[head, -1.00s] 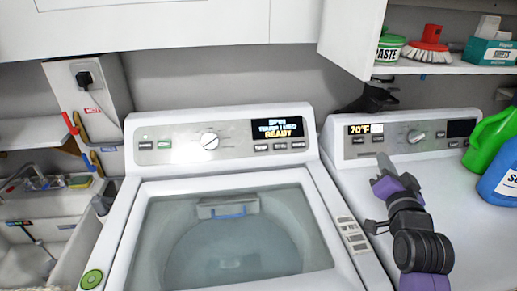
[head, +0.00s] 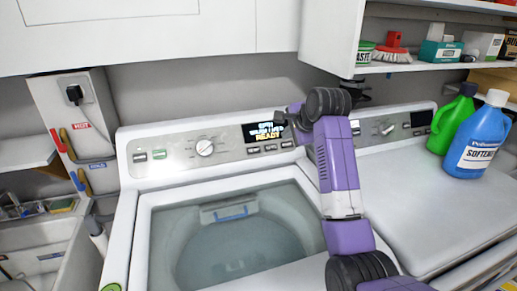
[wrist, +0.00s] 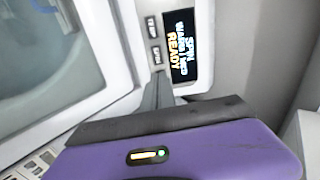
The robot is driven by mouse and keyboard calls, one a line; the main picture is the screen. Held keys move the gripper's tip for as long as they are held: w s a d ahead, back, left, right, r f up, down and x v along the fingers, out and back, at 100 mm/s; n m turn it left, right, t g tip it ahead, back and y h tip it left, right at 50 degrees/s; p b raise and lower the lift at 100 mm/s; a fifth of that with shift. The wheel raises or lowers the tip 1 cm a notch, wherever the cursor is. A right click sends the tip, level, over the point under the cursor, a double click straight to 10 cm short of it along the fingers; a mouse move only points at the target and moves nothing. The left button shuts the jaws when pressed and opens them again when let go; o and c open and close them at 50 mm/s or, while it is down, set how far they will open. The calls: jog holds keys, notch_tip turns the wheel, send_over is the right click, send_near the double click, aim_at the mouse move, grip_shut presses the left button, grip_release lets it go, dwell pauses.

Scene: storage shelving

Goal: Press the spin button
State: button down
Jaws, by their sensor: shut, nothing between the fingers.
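The washer's control panel (head: 215,147) shows in the head view with a dial and a lit display (head: 266,134). The display (wrist: 178,45) reads SPIN, WARM, MED and READY in the wrist view. The spin button (wrist: 157,55) is a small dark button beside the display, next to another labelled button (wrist: 152,27). My gripper (wrist: 160,82) is shut and empty. Its narrow tips are just below the spin button in the wrist view; I cannot tell whether they touch the panel. In the head view my arm mostly hides the gripper, at the right end of the panel.
The washer's glass lid (head: 235,235) is shut below the panel. A dryer (head: 415,190) stands to the right, with green (head: 455,120) and blue (head: 480,145) bottles on top. A shelf (head: 430,66) with supplies hangs above. A sink (head: 40,245) is at the left.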

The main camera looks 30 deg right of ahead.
aim_at(272, 147)
jog(key=shift+s+a+f+m, duration=0.1)
jog(key=shift+a+f+m, duration=0.05)
jog(key=shift+a+m, duration=0.15)
jog(key=p+x, duration=0.1)
jog(key=x, duration=1.2)
jog(key=shift+d+f, duration=0.1)
jog(key=shift+f, duration=0.2)
jog(key=shift+w+f, duration=0.15)
jog(key=shift+w, duration=0.1)
